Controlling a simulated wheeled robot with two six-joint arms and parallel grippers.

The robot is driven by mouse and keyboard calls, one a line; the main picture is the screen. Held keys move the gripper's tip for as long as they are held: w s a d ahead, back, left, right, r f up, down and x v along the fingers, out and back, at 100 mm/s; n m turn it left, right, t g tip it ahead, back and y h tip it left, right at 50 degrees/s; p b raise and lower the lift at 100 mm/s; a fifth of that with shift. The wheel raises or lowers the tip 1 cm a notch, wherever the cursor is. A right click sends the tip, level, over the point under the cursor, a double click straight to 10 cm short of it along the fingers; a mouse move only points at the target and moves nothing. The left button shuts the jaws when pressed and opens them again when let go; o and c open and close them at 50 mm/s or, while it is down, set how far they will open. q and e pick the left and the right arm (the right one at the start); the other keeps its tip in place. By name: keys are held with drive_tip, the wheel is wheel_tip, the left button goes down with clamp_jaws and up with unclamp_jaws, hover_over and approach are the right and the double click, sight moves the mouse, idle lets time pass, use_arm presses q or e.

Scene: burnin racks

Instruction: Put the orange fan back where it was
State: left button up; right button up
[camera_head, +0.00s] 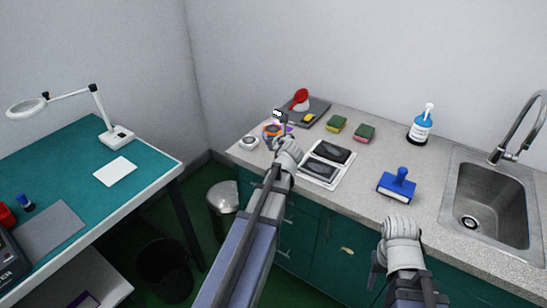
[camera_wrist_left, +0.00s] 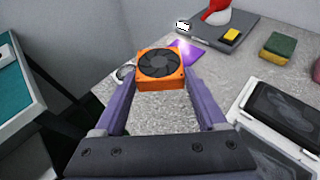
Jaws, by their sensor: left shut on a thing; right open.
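The orange fan (camera_head: 272,130) with a dark round rotor is at the far left end of the grey speckled counter. It also shows in the left wrist view (camera_wrist_left: 160,69), held between the two purple fingers. My left gripper (camera_wrist_left: 160,78) is shut on the fan by its sides, with the rotor facing up. I cannot tell whether the fan touches the counter or hangs just above it. A purple patch (camera_wrist_left: 188,53) lies just behind the fan. My right gripper (camera_head: 398,240) is open and empty in front of the counter.
A white round item (camera_head: 249,142) lies left of the fan. A dark grey scale-like tray (camera_head: 318,108) with a red item stands behind. Sponges (camera_head: 336,124), a white tray with dark panels (camera_head: 322,174), a blue stamp-like tool (camera_head: 398,184), a bottle (camera_head: 420,128) and a sink (camera_head: 488,205) are to the right.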

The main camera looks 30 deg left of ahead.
use_arm(q)
drive_tip(key=shift+f+b, duration=4.5)
drive_tip(key=shift+f, duration=0.35)
drive_tip(key=shift+f, duration=0.2)
drive_tip(key=o, duration=1.4)
drive_tip(key=shift+o, duration=0.2)
drive_tip(key=shift+r, duration=0.15)
drive_tip(key=shift+r, duration=0.25)
drive_tip(key=p+v, duration=0.4)
drive_tip(key=v, duration=0.7)
drive_tip(key=shift+s+d+p, duration=0.3)
drive_tip(key=shift+s, duration=0.05)
